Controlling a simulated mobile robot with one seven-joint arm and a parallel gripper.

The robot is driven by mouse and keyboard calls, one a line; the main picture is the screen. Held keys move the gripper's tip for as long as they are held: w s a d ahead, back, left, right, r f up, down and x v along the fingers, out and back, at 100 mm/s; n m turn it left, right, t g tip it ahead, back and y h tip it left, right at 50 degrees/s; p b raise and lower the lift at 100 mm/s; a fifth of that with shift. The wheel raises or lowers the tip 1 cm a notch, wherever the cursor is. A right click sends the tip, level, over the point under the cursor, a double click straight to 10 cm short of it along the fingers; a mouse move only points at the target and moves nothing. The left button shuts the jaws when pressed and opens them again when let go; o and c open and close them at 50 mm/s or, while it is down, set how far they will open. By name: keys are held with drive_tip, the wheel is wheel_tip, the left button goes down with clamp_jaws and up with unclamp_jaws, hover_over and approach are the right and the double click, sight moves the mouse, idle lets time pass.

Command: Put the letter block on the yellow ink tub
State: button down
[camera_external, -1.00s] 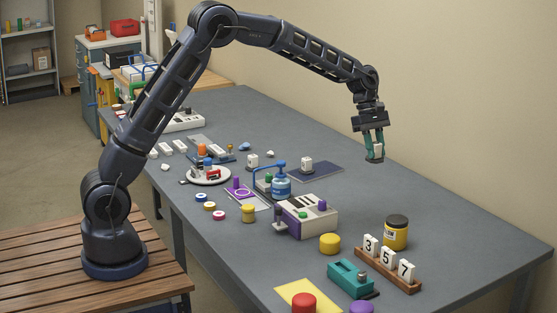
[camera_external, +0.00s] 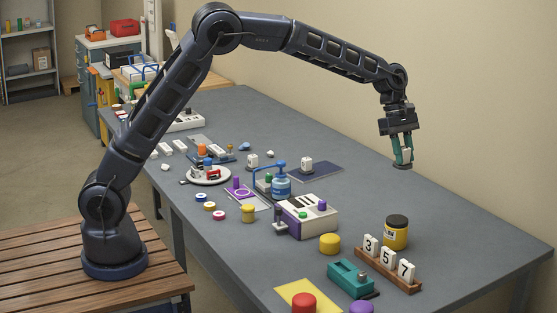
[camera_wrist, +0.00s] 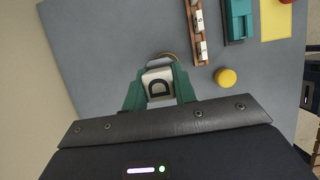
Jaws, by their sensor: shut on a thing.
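My gripper (camera_external: 403,160) is shut on a white letter block (camera_external: 406,155) and holds it high above the right part of the table. In the wrist view the block (camera_wrist: 160,87) shows a black letter D between the green fingers. A yellow tub with a black lid (camera_external: 396,233), likely the ink tub, stands upright on the table below my gripper, beside the number rack. In the wrist view a curved rim (camera_wrist: 166,57) shows just past the block; the block hides most of that round thing.
A wooden rack (camera_external: 389,273) holds white blocks 3, 5 and 7. A squat yellow cylinder (camera_external: 330,244), a teal device (camera_external: 350,279) and a red round piece (camera_external: 303,303) are near. The table (camera_external: 455,230) right of the tub is clear. A wall rises behind.

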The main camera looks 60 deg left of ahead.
wheel_tip(320, 180, down, 16)
drive_tip(key=shift+f, duration=0.1)
idle(0.5)
drive_tip(key=shift+f, duration=0.15)
drive_tip(key=c, duration=1.1)
unclamp_jaws()
